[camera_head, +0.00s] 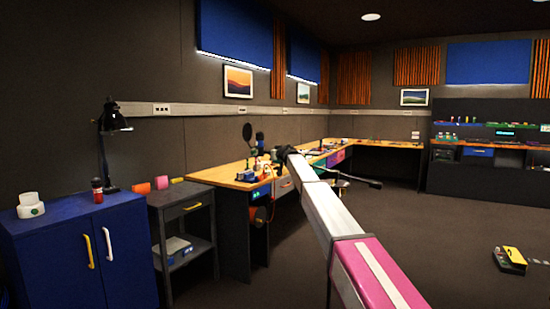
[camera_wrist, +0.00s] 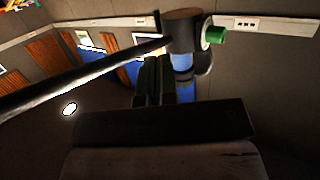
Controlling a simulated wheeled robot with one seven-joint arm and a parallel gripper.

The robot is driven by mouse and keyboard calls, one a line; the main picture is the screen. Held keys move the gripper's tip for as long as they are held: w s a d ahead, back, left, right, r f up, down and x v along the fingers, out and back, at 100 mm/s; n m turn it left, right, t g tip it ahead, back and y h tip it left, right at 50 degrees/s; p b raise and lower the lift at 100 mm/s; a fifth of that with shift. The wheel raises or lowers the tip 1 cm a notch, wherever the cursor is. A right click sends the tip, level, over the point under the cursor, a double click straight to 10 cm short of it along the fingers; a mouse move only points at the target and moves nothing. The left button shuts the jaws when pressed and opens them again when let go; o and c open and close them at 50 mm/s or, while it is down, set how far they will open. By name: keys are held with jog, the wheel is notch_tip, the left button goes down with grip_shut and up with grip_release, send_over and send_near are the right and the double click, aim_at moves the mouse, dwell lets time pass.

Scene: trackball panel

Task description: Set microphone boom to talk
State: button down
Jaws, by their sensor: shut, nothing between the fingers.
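In the wrist view a dark rod (camera_wrist: 85,73), which looks like the microphone boom, runs from the left edge up to a dark cylindrical joint (camera_wrist: 183,28). The joint has a green knob (camera_wrist: 215,35) on its right and a blue part (camera_wrist: 182,62) below. My gripper (camera_wrist: 154,75) is shut and empty just below the rod and joint; whether it touches them I cannot tell. In the head view my gripper (camera_head: 284,152) is by the long desk's front, near a round black pop filter (camera_head: 247,132) and a dark blue microphone-like shape (camera_head: 260,138). My arm hides part of this area.
The long wooden desk (camera_head: 228,178) runs along the wall with small items on it. A dark bar (camera_head: 358,180) sticks out right of my arm. A grey side table (camera_head: 182,196) and a blue cabinet (camera_head: 85,255) stand left.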

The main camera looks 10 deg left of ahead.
jog(key=s+a+r, duration=0.2)
jog(key=s+a, duration=0.1)
jog(key=s, duration=0.8)
jog(key=s+d+f+m+g+h, duration=0.1)
jog(key=s+d+f+g+h, duration=0.1)
jog(key=s+d+f, duration=0.6)
jog(key=s+d+f+m+g+h, duration=0.15)
jog(key=s+d+f, duration=0.25)
jog(key=d+f, duration=0.8)
jog(key=s+d+f+m+g+h, duration=0.15)
jog(key=s+d+f, duration=0.45)
jog(key=f, duration=0.8)
jog(key=s+d+f+m+g+h, duration=0.1)
jog(key=s+d+f+g, duration=0.1)
jog(key=s+d+f, duration=0.4)
jog(key=s+d+f+m+g+h, duration=0.1)
jog(key=s+d+f+g, duration=0.2)
jog(key=s+d+f, duration=0.4)
jog(key=s+d+f+m+g+h, duration=0.1)
jog(key=s+d+f, duration=0.5)
jog(key=s, duration=1.4)
jog(key=shift+s+d+f+g+h, duration=0.2)
jog(key=shift+d+g+h, duration=0.4)
jog(key=shift+d+g, duration=0.4)
